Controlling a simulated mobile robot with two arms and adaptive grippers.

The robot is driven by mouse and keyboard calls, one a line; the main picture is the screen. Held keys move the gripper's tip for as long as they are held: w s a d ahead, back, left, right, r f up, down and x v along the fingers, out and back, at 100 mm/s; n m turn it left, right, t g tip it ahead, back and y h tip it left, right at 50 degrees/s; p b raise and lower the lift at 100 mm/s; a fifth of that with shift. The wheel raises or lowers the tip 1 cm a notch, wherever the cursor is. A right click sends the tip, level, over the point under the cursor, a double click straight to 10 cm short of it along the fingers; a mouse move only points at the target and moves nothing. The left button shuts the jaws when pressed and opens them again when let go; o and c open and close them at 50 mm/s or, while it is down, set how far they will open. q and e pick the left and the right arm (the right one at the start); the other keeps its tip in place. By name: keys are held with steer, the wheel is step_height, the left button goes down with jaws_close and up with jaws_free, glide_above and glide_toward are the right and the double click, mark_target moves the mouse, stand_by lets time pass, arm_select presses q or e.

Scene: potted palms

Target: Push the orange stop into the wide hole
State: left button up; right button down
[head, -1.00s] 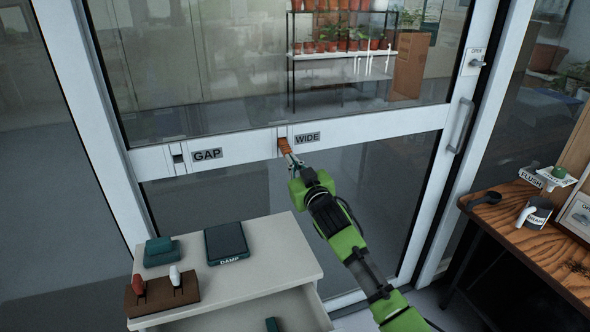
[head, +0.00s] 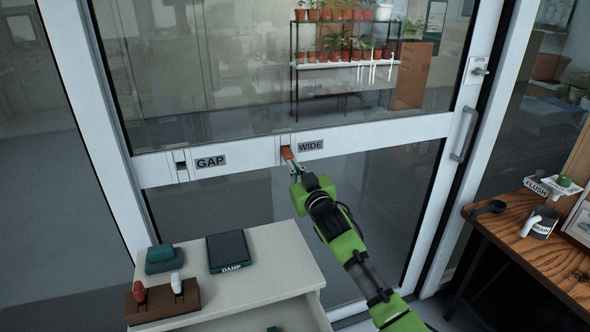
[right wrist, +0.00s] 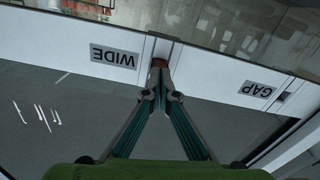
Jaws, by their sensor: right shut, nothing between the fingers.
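The orange stop (head: 288,153) sits at the wide hole in the white crossbar, just left of the WIDE label (head: 311,146). In the right wrist view the stop (right wrist: 158,65) shows as a small brown-orange end at the bar, straight ahead of the fingertips. My right gripper (head: 294,165) is shut and empty, its tips close against the stop's outer end. The right wrist view also shows its fingers (right wrist: 161,92) drawn together. I cannot tell how deep the stop sits. The wide hole itself is mostly hidden by the stop. My left gripper is not in view.
A second slot (head: 182,166) is beside the GAP label (head: 211,162). A cabinet (head: 270,255) below carries a DAMP pad (head: 228,250), a teal block (head: 165,258) and a brown holder (head: 160,304). A wooden table (head: 540,250) stands at right, near the door handle (head: 464,133).

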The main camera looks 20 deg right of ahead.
steer(key=shift+w+b, duration=0.35)
steer(key=shift+w, duration=0.4)
